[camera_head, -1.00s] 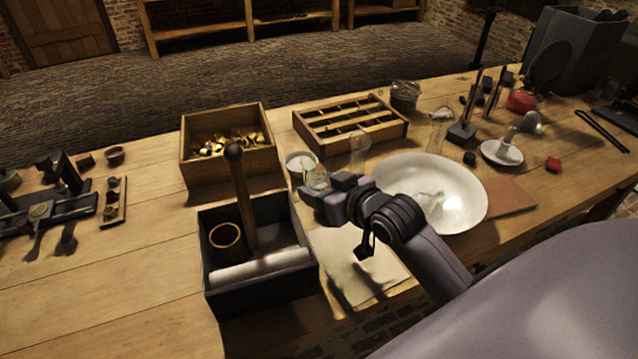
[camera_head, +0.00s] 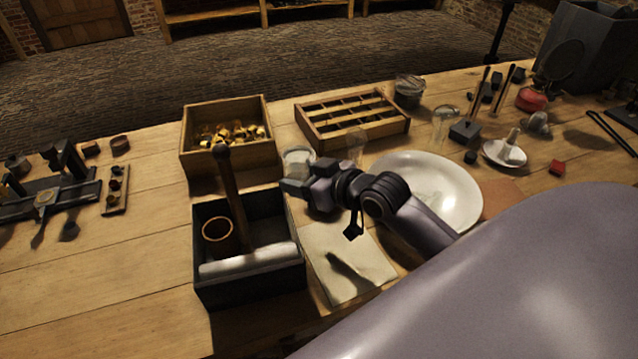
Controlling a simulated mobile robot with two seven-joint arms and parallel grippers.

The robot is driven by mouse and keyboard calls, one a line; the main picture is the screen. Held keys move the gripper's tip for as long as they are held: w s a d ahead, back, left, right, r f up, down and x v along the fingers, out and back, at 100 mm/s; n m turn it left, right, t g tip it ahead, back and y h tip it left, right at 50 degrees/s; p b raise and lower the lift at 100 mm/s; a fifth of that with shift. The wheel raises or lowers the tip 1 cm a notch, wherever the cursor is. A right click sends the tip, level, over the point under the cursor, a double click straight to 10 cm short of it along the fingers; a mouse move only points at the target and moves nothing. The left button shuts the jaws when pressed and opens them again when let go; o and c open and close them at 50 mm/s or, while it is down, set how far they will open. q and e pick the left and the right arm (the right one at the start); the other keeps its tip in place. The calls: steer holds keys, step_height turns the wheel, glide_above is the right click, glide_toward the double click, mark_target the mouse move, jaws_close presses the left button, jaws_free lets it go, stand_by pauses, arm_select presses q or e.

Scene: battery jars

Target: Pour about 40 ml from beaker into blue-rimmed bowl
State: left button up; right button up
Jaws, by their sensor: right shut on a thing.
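My right gripper (camera_head: 292,187) is shut beside the dark tray's back right corner, its fingers pointing left. In the earlier frame a small clear glass vessel, seemingly the beaker, shows at its fingers; now the gripper hides most or all of it. A small pale round vessel (camera_head: 298,156) shows just behind the fingers; I cannot tell its rim colour or whether the held glass overlaps it. My left gripper is not in view.
Behind are a wooden box (camera_head: 228,160) of brass pieces and a slotted wooden rack (camera_head: 402,131). Tall glassware (camera_head: 356,145) stands near my wrist.

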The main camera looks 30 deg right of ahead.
steer(key=shift+d, duration=0.1)
steer(key=shift+w+d+f+m+g+y, duration=0.2)
steer(key=shift+d+f+m+g+y, duration=0.2)
steer(key=shift+m, duration=0.4)
steer(key=shift+w+d+r+m+g+y, duration=0.25)
steer(key=shift+d+m+y, duration=0.25)
steer(key=shift+m, duration=0.3)
steer(key=shift+w+d+f+m+g+y+b, duration=0.2)
steer(key=shift+d+f+m+g+y+b, duration=0.15)
steer(key=shift+m+y+b, duration=0.5)
steer(key=shift+w+d+f+m+g+y+b, duration=0.2)
steer(key=shift+d+f+m+y+b, duration=0.2)
steer(key=shift+m+y+b, duration=0.4)
steer(key=shift+r+m, duration=0.15)
steer(key=shift+m, duration=0.3)
steer(key=shift+s+a+r+m+y+p, duration=0.1)
steer(key=shift+r+m+y+p, duration=0.2)
steer(key=shift+m+y, duration=0.2)
steer(key=shift+f, duration=0.15)
